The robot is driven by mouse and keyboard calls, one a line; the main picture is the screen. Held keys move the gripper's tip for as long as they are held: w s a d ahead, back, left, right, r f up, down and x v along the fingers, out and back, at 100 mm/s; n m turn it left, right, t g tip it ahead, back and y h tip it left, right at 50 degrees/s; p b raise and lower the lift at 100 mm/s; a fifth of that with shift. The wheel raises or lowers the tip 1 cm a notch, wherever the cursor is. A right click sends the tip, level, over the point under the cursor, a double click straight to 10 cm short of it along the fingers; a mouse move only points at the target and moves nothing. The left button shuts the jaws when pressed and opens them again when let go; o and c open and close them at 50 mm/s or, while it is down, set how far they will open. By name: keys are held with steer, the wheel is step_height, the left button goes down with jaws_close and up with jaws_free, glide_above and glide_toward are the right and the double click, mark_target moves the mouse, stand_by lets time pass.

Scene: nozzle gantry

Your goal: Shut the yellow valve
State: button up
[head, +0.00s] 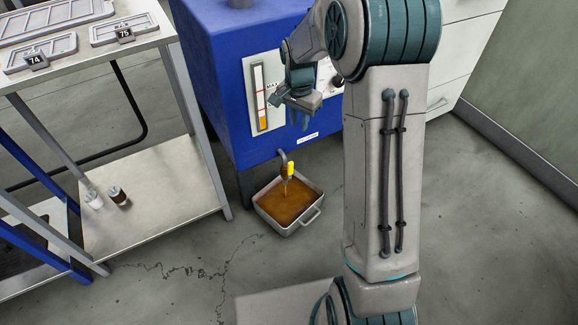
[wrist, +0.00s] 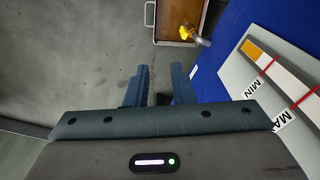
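The yellow valve (head: 290,168) is a small yellow handle on a tap low on the front of the blue tank (head: 215,75). A thin stream runs from the tap into a grey tray (head: 313,215) of brown liquid on the floor. In the wrist view the yellow valve (wrist: 186,33) shows at the top, beyond my fingers, with the tray (wrist: 157,20) beside it. My gripper (head: 300,118) hangs in front of the tank, above the valve and apart from it. In the wrist view its two blue fingers (wrist: 160,75) are spread with nothing between them.
A level gauge (head: 262,95) with MIN and MAX marks is on the tank's front, close to my gripper. A metal shelf table (head: 160,195) with two small bottles stands at left. White drawers (head: 465,60) stand at right. The floor before the tray is clear.

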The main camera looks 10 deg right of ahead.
mark_target(291, 163)
steer(key=w+f+m+b, duration=0.1)
steer(key=w+f+b, duration=0.1)
steer(key=f, duration=0.8)
steer(key=w+f+m+b, duration=0.2)
steer(key=w+f+b, duration=0.1)
steer(key=f, duration=0.8)
steer(key=w+f+m+b, duration=0.2)
steer(key=w+f+b, duration=0.1)
steer(key=f, duration=0.7)
steer(key=shift+w+a+f, duration=0.15)
steer(key=shift+w+f, duration=0.1)
steer(key=shift+w, duration=0.5)
jaws_close()
